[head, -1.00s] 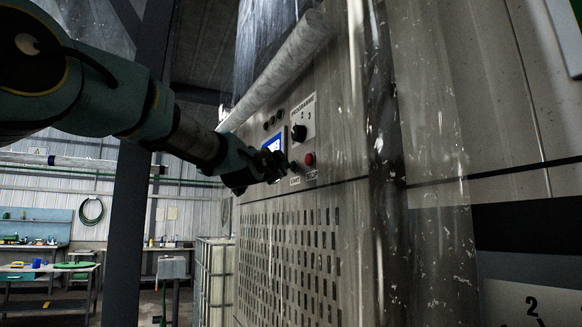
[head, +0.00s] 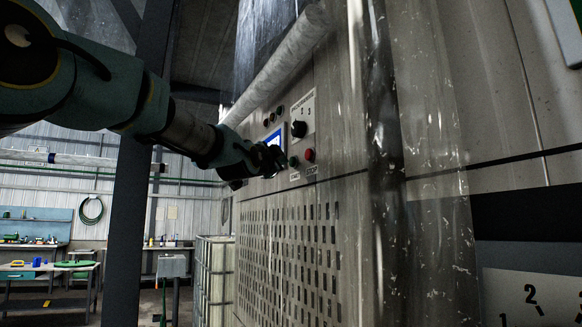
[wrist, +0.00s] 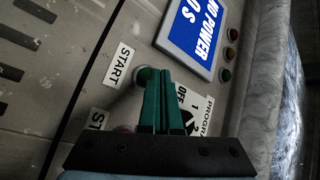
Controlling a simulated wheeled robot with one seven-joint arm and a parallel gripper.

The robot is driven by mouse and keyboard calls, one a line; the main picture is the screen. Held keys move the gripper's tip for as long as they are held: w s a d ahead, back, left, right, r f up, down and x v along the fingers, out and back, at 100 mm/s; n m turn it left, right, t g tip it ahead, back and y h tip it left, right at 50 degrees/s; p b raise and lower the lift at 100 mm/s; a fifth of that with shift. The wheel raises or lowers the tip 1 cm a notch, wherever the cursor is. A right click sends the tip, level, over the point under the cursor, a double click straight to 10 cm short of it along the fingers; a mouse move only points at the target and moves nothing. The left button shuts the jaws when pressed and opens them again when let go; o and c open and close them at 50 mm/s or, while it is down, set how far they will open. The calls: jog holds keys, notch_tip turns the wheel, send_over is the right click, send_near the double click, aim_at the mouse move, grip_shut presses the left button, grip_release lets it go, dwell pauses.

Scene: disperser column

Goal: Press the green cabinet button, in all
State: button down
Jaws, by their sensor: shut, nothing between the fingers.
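The green button (head: 293,161) sits on the cabinet's front panel above the START label (head: 294,176). In the wrist view the green button (wrist: 143,74) shows just left of my fingertips, partly covered by them. My gripper (head: 282,160) is shut and empty, its fingers pointing at the panel beside the green button. The fingers (wrist: 160,72) also show in the wrist view, side by side. I cannot tell whether the tips touch the button or the panel.
A red button (head: 309,155) is right of the green one, and a black rotary knob (head: 299,129) is above. A blue-edged screen (wrist: 190,38) reads NO POWER. A perforated panel (head: 290,250) lies below. A dark post (head: 130,230) stands at left.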

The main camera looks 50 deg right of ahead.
jog(key=shift+w+a, duration=0.1)
jog(key=shift+a, duration=0.15)
jog(key=shift+w+a+b, duration=0.3)
jog(key=shift+a+b, duration=0.2)
jog(key=shift+a, duration=0.3)
jog(key=shift+w+a+b, duration=0.35)
jog(key=shift+a+b, duration=0.15)
jog(key=shift+a, duration=0.25)
jog(key=shift+w+a+b, duration=0.3)
jog(key=shift+a+b, duration=0.2)
jog(key=shift+a, duration=0.3)
